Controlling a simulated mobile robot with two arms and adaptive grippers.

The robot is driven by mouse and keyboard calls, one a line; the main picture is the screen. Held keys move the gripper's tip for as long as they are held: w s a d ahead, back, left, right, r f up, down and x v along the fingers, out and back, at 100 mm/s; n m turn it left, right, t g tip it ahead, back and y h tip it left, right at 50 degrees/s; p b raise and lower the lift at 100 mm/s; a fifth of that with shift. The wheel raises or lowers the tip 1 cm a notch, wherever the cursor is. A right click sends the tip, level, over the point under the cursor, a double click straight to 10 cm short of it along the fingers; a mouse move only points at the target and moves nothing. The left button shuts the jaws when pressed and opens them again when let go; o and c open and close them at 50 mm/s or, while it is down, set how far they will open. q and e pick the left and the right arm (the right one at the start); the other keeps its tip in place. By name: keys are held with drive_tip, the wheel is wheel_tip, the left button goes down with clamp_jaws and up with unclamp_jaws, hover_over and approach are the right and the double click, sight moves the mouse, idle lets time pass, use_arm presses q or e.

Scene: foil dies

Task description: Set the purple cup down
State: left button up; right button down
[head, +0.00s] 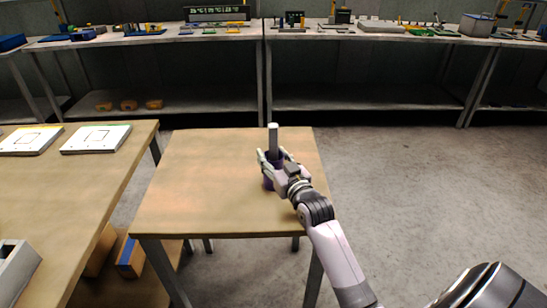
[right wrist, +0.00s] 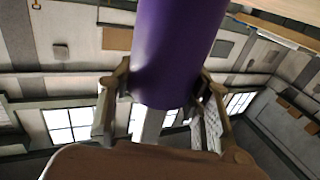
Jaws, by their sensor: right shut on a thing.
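The purple cup (head: 268,184) is over the right part of the small wooden table (head: 195,190) in the head view, partly hidden by my right gripper (head: 272,163). That gripper is shut on the cup, with a finger on each side of it. In the right wrist view the cup (right wrist: 176,50) fills the upper middle between the two fingers of the gripper (right wrist: 163,86). A light grey upright bar (head: 273,138) rises above the cup. I cannot tell whether the cup's base touches the tabletop. My left gripper is not in view.
The left and front of the small table are bare. A longer wooden table (head: 85,200) stands to the left with white flat pieces (head: 96,139) on it. A cluttered workbench (head: 330,33) runs along the back. Open concrete floor (head: 410,180) lies to the right.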

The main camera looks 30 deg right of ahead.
drive_tip(key=shift+r, duration=0.1)
drive_tip(key=c, duration=1.3)
unclamp_jaws()
drive_tip(key=shift+f, duration=0.2)
drive_tip(key=o, duration=0.5)
drive_tip(key=shift+c, duration=0.2)
drive_tip(key=shift+r, duration=0.1)
drive_tip(key=s+a, duration=0.2)
drive_tip(key=s, duration=1)
drive_tip(key=shift+r, duration=0.1)
